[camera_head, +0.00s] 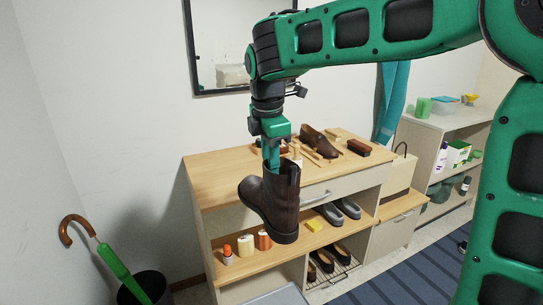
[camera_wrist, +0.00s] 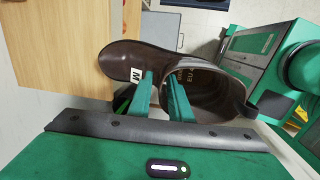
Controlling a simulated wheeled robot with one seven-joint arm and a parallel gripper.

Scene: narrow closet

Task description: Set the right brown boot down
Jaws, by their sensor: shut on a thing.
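A dark brown boot (camera_head: 278,209) hangs from my gripper (camera_head: 271,162) in the head view, in front of the wooden bench. Its toe points left and its shaft is up, a little tilted. In the wrist view the boot (camera_wrist: 205,65) shows from above, and my green fingers (camera_wrist: 166,97) are shut on the wall of its shaft. A white tag with an M lies beside the fingers on the boot. The boot touches no surface that I can see. No second boot of this kind is clearly in view.
The wooden bench (camera_head: 215,172) carries a brown shoe (camera_head: 319,141) and brushes on top. Its lower shelf (camera_head: 225,272) holds small bottles and grey shoes. An umbrella (camera_head: 115,265) stands in a dark bin at left. A striped rug (camera_head: 405,275) lies on the floor at right.

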